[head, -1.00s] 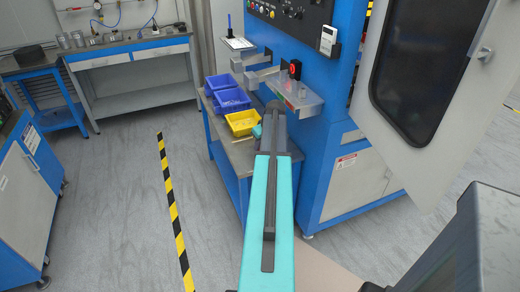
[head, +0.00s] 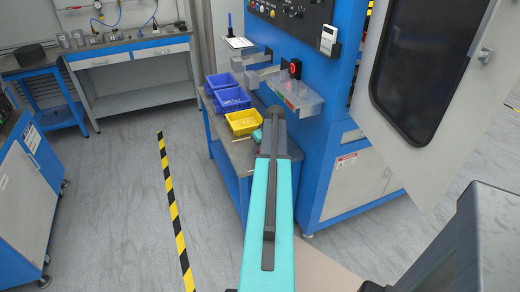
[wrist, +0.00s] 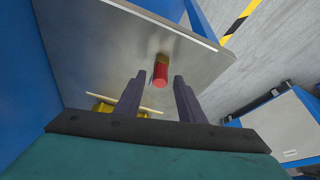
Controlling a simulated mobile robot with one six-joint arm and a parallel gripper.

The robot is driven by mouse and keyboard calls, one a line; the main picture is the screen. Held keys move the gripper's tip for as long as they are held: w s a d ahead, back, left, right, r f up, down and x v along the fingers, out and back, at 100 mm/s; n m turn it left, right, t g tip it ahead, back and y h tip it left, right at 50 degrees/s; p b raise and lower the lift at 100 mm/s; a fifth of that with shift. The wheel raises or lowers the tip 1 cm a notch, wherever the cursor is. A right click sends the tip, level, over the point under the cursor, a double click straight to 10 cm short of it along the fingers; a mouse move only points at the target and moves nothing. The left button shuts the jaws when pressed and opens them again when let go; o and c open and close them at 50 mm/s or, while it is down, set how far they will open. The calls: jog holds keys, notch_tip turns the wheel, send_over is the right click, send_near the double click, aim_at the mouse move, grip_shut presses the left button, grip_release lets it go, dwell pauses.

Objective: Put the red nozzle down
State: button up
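The red nozzle (wrist: 160,75) shows in the wrist view, a small red cylinder with a brass-coloured part, at the grey metal bench top (wrist: 110,50). My gripper (wrist: 159,76) has its two dark fingers apart, one on each side of the nozzle, with a visible gap on both sides. I cannot tell exactly whether the nozzle's base touches the bench.
In the head view, two blue bins (head: 232,99) and a yellow bin (head: 243,122) stand on the bench beside the blue machine. A clear shelf (head: 300,98) juts out close to my arm. The bench edge (wrist: 215,46) lies near the nozzle.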

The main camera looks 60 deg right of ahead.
jog(key=b+v, duration=0.1)
jog(key=v, duration=1.1)
jog(key=shift+r, duration=0.2)
jog(key=shift+a, duration=0.1)
dwell(0.7)
